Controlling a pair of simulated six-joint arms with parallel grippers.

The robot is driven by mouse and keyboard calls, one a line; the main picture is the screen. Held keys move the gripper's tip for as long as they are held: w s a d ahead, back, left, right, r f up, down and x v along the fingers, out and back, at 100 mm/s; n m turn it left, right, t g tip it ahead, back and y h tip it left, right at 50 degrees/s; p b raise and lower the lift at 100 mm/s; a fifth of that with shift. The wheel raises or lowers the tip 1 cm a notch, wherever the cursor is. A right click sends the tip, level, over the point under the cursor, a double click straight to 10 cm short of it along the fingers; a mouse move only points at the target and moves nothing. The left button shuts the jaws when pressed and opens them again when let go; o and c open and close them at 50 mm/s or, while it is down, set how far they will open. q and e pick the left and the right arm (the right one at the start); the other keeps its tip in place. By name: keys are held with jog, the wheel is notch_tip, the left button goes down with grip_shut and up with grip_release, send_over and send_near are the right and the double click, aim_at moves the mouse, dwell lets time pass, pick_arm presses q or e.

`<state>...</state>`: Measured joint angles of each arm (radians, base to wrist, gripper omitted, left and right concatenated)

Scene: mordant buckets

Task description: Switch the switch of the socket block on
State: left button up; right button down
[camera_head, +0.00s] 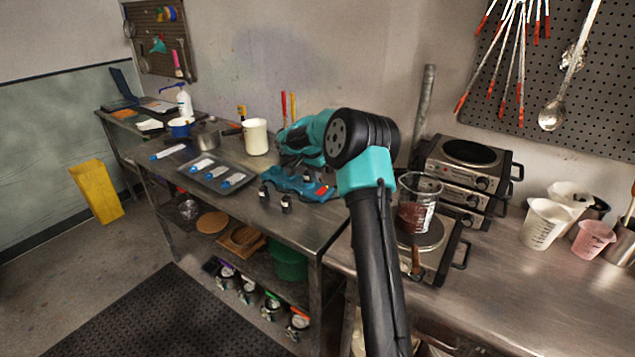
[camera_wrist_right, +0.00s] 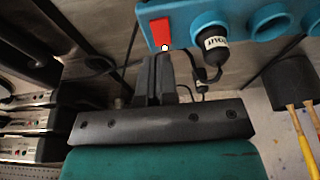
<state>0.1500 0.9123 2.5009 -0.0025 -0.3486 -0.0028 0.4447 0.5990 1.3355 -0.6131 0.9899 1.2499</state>
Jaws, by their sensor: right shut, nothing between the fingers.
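The blue socket block (camera_head: 292,184) lies at the right end of the left bench in the head view, partly behind my right arm. Its red switch (camera_head: 321,191) is at its right end. In the wrist view the block (camera_wrist_right: 185,14) crosses the top, with the red switch (camera_wrist_right: 160,31) at its left end and a small white dot at the switch's lower edge. My right gripper (camera_wrist_right: 158,60) is shut and empty, its tips just below the switch in that view. I cannot tell whether they touch it. A black plug (camera_wrist_right: 213,44) sits in a socket beside the switch. My left gripper is not in view.
Black plugs (camera_head: 286,204) hang in front of the block. A tray (camera_head: 214,186) with blue-capped tubes and a cream mug (camera_head: 255,136) stand left of it. Stacked hot plates (camera_head: 467,170) and a glass beaker of red liquid (camera_head: 416,213) stand to the right, close to my arm.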

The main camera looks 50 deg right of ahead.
jog(key=a+r, duration=0.3)
jog(key=r, duration=0.4)
jog(key=shift+s+a, duration=0.3)
jog(key=shift+f, duration=0.1)
